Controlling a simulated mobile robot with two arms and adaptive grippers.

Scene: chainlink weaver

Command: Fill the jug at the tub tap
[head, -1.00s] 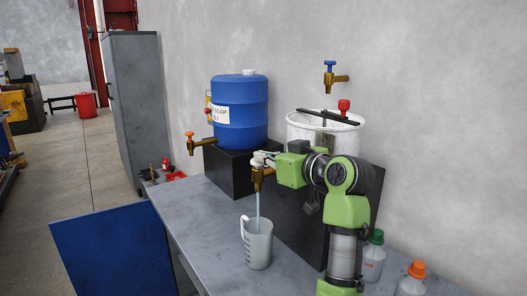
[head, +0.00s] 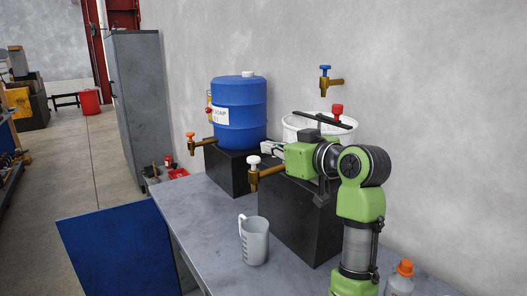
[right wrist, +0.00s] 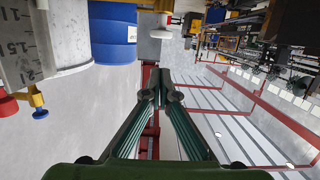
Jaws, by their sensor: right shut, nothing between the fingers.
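The grey translucent jug (head: 254,243) stands upright on the bench below the tub tap (head: 267,175), a brass tap with a white handle. No water stream shows between spout and jug; I cannot tell the water level inside. The white tub (head: 297,128) sits on a black block, partly hidden by my arm. It shows at the upper left of the right wrist view (right wrist: 38,50). My right gripper (head: 270,147) is shut and empty, just above and behind the tap handle; its closed fingertips show in the wrist view (right wrist: 160,80). My left gripper is not in view.
A blue soap barrel (head: 240,105) with an orange-handled tap (head: 195,142) stands on a black block to the left. A blue-handled wall tap (head: 329,81) is above the tub. An orange-capped bottle (head: 401,280) stands at the lower right. The bench left of the jug is clear.

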